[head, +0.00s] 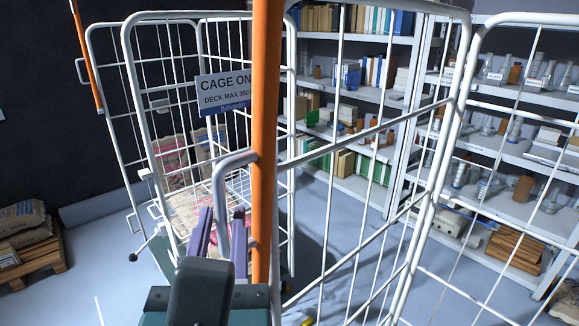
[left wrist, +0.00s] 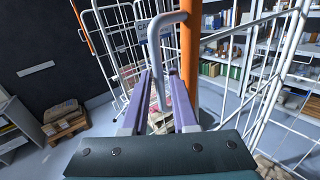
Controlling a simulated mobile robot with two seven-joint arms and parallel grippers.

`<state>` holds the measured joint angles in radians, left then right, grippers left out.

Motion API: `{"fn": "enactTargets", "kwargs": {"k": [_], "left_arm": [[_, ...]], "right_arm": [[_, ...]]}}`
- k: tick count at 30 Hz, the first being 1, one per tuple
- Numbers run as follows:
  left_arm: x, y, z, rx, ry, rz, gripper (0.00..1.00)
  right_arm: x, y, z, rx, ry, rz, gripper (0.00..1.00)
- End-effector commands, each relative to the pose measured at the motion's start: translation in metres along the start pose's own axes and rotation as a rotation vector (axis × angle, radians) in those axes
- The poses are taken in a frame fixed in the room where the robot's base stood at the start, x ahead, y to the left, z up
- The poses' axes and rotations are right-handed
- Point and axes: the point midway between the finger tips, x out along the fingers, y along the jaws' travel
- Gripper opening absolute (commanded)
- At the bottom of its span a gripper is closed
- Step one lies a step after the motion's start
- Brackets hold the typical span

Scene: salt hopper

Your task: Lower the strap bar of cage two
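An orange bar (head: 265,130) stands upright close in front of me, beside the white wire panel of the near cage (head: 440,150); I take it as the strap bar of cage two, though no label for that cage shows. A white bent handle (head: 222,190) joins the bar; the bar (left wrist: 190,45) and handle (left wrist: 155,45) also show in the left wrist view. My left gripper (head: 220,212) is open, with its purple fingers apart on either side of the handle's lower part. Whether they touch it is unclear. My right gripper is out of view.
Another cage, with a "CAGE ON…" sign (head: 224,92), stands behind at left, holding sacks (head: 170,160). It has its own orange bar (head: 86,55). Sacks on a pallet (head: 28,262) lie far left. Loaded shelves (head: 345,95) line the back right, beyond the near cage's wires.

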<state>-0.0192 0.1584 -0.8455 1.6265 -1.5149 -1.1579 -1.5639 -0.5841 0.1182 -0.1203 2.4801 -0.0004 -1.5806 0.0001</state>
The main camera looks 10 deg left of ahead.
Motion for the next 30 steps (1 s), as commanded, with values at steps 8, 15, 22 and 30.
{"fn": "enactTargets", "kwargs": {"k": [8,15,22,30], "left_arm": [[0.038,0.000,0.001,-0.001,0.001,0.001,0.27],[0.043,0.000,-0.001,-0.004,0.003,0.000,0.27],[0.043,0.000,-0.001,-0.004,0.003,0.000,0.12],[0.043,0.000,-0.001,-0.004,0.003,0.000,0.00]], "right_arm": [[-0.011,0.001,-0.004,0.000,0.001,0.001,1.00],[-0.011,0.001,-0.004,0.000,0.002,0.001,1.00],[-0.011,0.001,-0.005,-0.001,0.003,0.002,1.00],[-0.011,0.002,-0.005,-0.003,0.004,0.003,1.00]]}}
